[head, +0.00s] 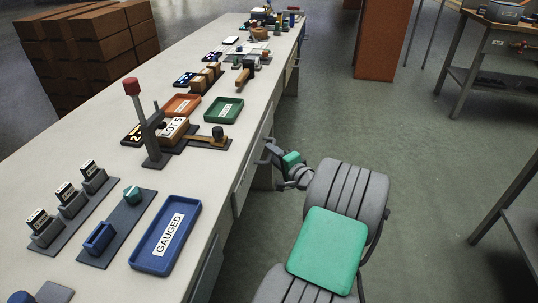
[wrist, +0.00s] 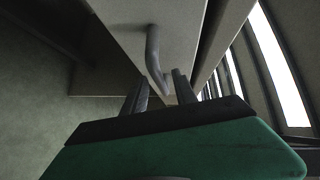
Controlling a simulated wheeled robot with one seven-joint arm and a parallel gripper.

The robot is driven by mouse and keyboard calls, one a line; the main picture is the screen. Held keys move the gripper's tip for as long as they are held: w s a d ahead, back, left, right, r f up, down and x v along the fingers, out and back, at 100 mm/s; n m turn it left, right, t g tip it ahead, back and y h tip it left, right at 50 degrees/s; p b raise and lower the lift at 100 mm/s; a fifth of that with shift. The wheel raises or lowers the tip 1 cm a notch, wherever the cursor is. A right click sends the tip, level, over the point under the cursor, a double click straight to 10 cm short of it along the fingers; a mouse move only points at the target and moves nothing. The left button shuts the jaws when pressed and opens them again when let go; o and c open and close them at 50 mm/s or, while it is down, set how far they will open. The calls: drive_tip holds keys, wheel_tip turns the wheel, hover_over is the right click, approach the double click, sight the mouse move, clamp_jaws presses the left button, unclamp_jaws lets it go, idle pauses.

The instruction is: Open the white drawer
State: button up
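The pale drawer front (head: 243,180) is on the side of the long bench, below the top's right edge. In the wrist view, a pale panel (wrist: 185,22) carries a grey curved bar handle (wrist: 154,50). The drawer looks shut, though its edges are partly hidden. My gripper (head: 268,151) is beside the bench at drawer height. In the wrist view, its two dark fingers (wrist: 160,86) are apart, with the handle's near end between or just beyond their tips. I cannot tell whether they touch it. Nothing is gripped.
The bench top (head: 110,155) holds a blue tray (head: 166,236), a red-knobbed lever (head: 132,88), an orange tray (head: 181,106) and a green tray (head: 223,111). Brown boxes (head: 88,45) are stacked behind. The floor (head: 400,170) right of my arm is clear up to another table (head: 485,45).

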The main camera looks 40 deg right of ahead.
drive_tip(key=shift+w+d, duration=0.15)
drive_tip(key=shift+w, duration=0.65)
drive_tip(key=shift+c, duration=0.3)
clamp_jaws()
drive_tip(key=shift+f, duration=0.1)
idle(0.4)
